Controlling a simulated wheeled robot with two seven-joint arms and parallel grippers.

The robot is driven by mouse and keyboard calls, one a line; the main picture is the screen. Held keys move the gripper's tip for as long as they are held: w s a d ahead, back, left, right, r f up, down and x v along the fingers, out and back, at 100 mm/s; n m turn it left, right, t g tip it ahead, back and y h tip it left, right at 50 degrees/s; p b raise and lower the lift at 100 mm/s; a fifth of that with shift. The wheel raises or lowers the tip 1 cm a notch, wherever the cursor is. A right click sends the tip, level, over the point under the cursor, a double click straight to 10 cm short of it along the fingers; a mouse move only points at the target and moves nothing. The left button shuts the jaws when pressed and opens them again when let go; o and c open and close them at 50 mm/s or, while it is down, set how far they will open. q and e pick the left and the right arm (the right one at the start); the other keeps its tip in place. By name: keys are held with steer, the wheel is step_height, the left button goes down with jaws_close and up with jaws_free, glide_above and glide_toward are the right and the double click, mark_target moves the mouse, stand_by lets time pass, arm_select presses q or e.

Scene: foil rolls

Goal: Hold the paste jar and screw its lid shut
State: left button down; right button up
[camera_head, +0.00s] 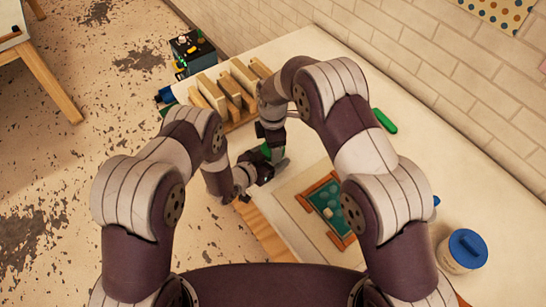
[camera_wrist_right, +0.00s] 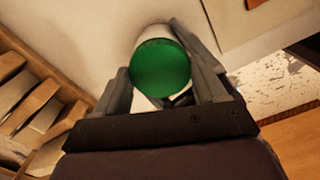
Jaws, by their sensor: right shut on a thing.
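A jar with a round green lid (camera_wrist_right: 160,68) and a pale body (camera_wrist_right: 154,32) is between the fingers of my right gripper (camera_wrist_right: 155,60), with the lid facing the wrist camera. My right gripper (camera_head: 272,150) is shut on the green lid over the table's near-left edge. In the head view only a bit of green (camera_head: 257,155) shows between the arms; the jar body is mostly hidden there. My left gripper (camera_head: 262,174) is close below the right one, beside the jar. Its fingers are too hidden to tell their state. How fully the lid sits on the jar is not visible.
A wooden rack (camera_head: 236,92) with upright boards stands at the back left of the table. A framed green tray (camera_head: 330,208) lies right of the grippers. A blue-lidded jar (camera_head: 464,252) stands at the right. A green object (camera_head: 384,121) lies by the brick wall.

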steer(key=shift+m, duration=0.6)
steer(key=o, duration=1.1)
steer(key=shift+o, duration=0.3)
steer(key=shift+s, duration=0.1)
